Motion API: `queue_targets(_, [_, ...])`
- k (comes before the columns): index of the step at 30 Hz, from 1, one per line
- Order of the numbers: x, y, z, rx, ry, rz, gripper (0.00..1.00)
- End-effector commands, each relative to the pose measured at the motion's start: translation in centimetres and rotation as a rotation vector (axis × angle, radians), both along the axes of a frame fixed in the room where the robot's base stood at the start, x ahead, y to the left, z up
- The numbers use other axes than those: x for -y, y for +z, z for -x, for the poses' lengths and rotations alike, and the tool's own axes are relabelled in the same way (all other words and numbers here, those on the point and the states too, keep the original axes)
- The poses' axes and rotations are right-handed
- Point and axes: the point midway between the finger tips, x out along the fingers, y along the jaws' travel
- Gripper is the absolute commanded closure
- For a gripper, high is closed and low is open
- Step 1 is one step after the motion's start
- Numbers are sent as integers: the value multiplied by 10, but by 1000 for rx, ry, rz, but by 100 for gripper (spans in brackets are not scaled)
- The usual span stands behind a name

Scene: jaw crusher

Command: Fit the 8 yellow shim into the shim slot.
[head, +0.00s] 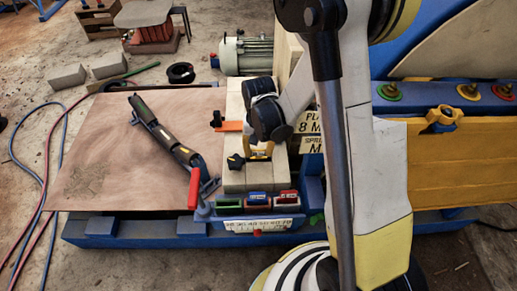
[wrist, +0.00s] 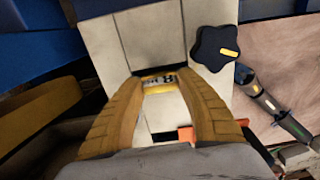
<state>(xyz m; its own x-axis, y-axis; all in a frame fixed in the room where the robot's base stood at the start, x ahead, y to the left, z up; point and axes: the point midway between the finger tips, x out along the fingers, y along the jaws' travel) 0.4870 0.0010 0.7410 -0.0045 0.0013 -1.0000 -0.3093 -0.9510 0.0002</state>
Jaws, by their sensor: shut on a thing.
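The yellow shim marked 8 (wrist: 160,81) is between the fingertips of my gripper (wrist: 160,88) in the wrist view. The gripper is shut on it, with the label facing the camera. In the head view my gripper (head: 258,152) points down over the pale beige blocks (head: 235,181), just right of a black star knob. The shim is too small to make out there. I cannot clearly pick out the shim slot; the fingers and the wrist hide part of the blocks. Whether the shim touches the blocks I cannot tell.
The black star knob (wrist: 215,47) has a yellow mark. An orange piece (head: 230,126) sticks out behind. Green (head: 228,203), blue (head: 258,198) and red (head: 288,197) pieces sit in a front rack.

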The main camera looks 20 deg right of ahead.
Motion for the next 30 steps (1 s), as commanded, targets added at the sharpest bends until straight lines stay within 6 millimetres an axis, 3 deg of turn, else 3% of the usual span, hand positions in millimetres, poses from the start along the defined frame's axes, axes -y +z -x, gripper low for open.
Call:
queue_targets(7, [0, -6, 0, 0, 0, 0, 98])
queue_targets(8, [0, -6, 0, 0, 0, 0, 51])
queue_targets(9, [0, -6, 0, 0, 0, 0, 39])
queue_targets(10, [0, -6, 0, 0, 0, 0, 34])
queue_targets(22, [0, 2, 0, -1, 0, -1, 34])
queue_targets(26, [0, 22, 1, -1, 0, -1, 34])
queue_targets(30, [0, 55, 1, -1, 0, 0, 34])
